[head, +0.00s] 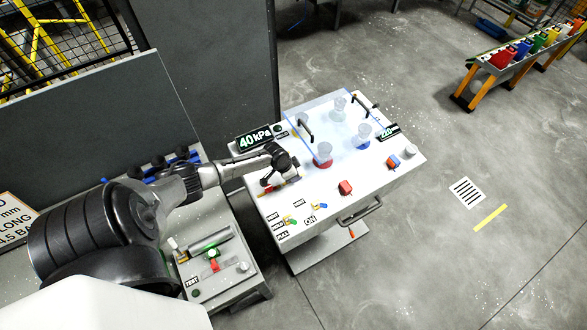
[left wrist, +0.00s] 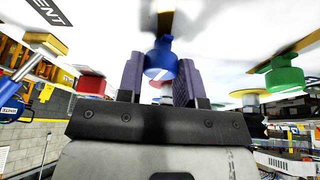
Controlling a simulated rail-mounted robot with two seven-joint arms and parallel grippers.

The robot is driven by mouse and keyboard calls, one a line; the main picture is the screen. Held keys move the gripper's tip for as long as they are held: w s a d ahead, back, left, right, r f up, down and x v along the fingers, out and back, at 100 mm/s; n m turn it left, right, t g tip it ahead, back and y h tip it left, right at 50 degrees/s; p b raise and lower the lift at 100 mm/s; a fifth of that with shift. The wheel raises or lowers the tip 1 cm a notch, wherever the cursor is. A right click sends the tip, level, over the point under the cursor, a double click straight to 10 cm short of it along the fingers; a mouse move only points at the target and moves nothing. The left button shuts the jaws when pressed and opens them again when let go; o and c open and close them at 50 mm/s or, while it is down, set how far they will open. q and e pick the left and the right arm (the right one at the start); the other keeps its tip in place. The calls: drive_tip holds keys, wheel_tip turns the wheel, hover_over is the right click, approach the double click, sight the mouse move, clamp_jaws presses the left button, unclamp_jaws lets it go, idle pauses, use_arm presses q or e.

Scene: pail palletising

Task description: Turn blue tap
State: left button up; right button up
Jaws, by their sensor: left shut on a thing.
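My right gripper is not in view.
In the left wrist view, a green knob (left wrist: 285,76) and a red knob (left wrist: 92,82) flank the blue tap, with a yellow-topped part (left wrist: 46,42) farther left. In the head view, a clear cover (head: 345,140) with handles, a 40 kPa display (head: 255,140) and a red block (head: 345,187) are nearby.

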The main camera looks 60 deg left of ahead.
use_arm(q)
drive_tip(key=n+p, duration=0.1)
drive_tip(key=n+y+p, duration=0.1)
drive_tip(key=shift+d+r+n, duration=0.1)
drive_tip(key=shift+r+n, duration=0.1)
drive_tip(key=shift+n, duration=0.1)
drive_tip(key=shift+f+n+p, duration=0.15)
drive_tip(key=shift+n+p, duration=0.35)
drive_tip(key=shift+p, duration=0.15)
drive_tip(key=o, duration=0.9)
